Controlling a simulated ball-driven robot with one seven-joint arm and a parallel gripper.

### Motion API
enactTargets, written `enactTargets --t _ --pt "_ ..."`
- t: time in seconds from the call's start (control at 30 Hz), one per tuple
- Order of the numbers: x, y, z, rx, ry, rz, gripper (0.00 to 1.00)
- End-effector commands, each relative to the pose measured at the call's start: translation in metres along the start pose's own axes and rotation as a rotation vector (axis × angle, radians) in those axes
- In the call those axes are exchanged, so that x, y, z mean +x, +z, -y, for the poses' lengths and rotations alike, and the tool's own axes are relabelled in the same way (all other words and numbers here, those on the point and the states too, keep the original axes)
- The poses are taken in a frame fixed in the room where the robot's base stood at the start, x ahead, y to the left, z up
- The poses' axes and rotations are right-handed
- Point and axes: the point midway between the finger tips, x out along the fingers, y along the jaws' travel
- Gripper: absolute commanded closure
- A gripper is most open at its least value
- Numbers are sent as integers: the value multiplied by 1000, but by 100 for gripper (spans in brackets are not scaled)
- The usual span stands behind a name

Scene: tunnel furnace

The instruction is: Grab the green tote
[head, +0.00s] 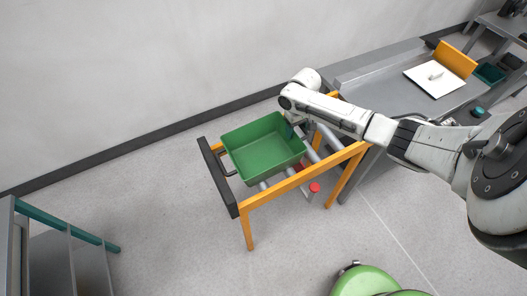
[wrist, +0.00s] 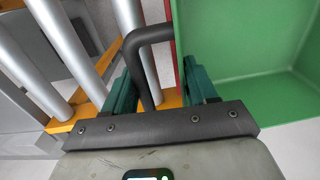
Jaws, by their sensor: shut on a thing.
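The green tote (head: 262,150) is an open, empty-looking bin at the orange-framed roller stand in the head view. In the wrist view, part of the tote's green wall and inside (wrist: 250,50) fills the right. My gripper (wrist: 155,80) has its teal fingers on either side of the tote's dark bent handle (wrist: 146,62) and is shut on it. In the head view my arm reaches in from the right to the tote's right end, and the fingertips are mostly hidden there.
The orange stand (head: 290,184) has a black end bar (head: 217,178) and grey rollers (wrist: 75,45). A grey bench (head: 385,75) runs behind my arm with a white panel (head: 432,79). Grey shelving (head: 65,255) stands at lower left. Floor in front is mostly clear.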

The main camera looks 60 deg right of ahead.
Motion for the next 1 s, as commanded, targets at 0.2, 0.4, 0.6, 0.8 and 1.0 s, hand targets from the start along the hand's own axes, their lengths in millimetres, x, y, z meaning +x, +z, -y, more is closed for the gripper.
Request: enactTargets --t 0.2,0.4,0.6,0.8,1.0 --pt "0 0 2 -2 -2 -1 93" --pt "-1 -1 2 -2 -4 -2 100" --pt "-1 -1 2 -3 -4 -2 100" --pt "-12 -1 2 -3 -4 -4 100" --pt "-42 8 0 -1 -6 -5 100"
